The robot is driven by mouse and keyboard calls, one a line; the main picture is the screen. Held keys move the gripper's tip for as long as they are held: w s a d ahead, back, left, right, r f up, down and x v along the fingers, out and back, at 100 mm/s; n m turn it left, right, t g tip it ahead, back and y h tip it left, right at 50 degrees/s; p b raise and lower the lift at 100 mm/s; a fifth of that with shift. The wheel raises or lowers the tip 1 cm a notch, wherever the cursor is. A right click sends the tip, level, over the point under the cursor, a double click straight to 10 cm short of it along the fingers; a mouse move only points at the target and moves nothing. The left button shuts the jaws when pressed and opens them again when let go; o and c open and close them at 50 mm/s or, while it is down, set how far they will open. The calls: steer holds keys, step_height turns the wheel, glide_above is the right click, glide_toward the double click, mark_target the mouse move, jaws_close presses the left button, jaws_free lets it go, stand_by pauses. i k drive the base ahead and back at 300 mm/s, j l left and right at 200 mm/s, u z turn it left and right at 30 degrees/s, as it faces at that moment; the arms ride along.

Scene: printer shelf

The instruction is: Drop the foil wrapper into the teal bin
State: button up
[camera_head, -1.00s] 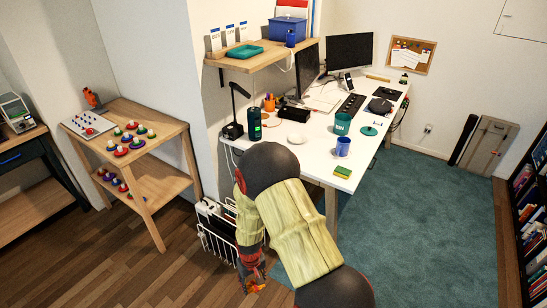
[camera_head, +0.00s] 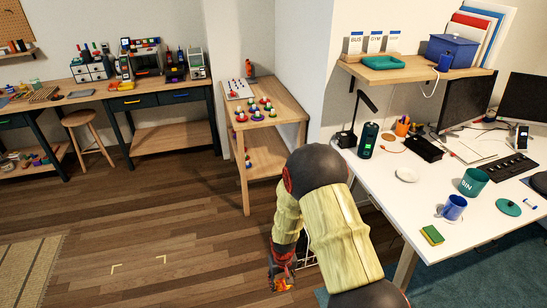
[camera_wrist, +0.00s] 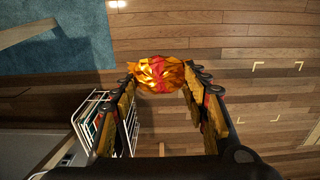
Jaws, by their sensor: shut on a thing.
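The foil wrapper (camera_wrist: 160,74) is crumpled, shiny orange and red. In the wrist view my gripper (camera_wrist: 163,76) is shut on it, with the wrapper between the fingertips, above the wooden floor. In the head view my gripper (camera_head: 283,282) hangs low at the bottom centre, and the wrapper shows as a small orange patch, partly hidden. The teal bin (camera_head: 473,182) is a small cup marked "BIN", upright on the white desk at the right, well apart from my gripper. Its teal lid (camera_head: 508,207) lies on the desk beside it.
The white desk (camera_head: 400,218) also holds a blue mug (camera_head: 454,207), a sponge (camera_head: 432,235), a dark bottle (camera_head: 368,140) and a lamp (camera_head: 353,118). A white wire rack (camera_wrist: 92,118) stands close to my gripper. Open wooden floor (camera_head: 130,220) lies to the left.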

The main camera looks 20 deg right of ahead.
mark_target(471, 193)
steer(key=k+l, duration=0.1)
steer(key=l, duration=0.45)
steer(key=k+l, duration=0.1)
steer(key=l, duration=0.45)
steer(key=k+l, duration=0.15)
steer(key=l, duration=0.35)
steer(key=k+l, duration=0.1)
steer(key=l, duration=0.45)
steer(key=k+l, duration=0.1)
steer(key=l, duration=0.45)
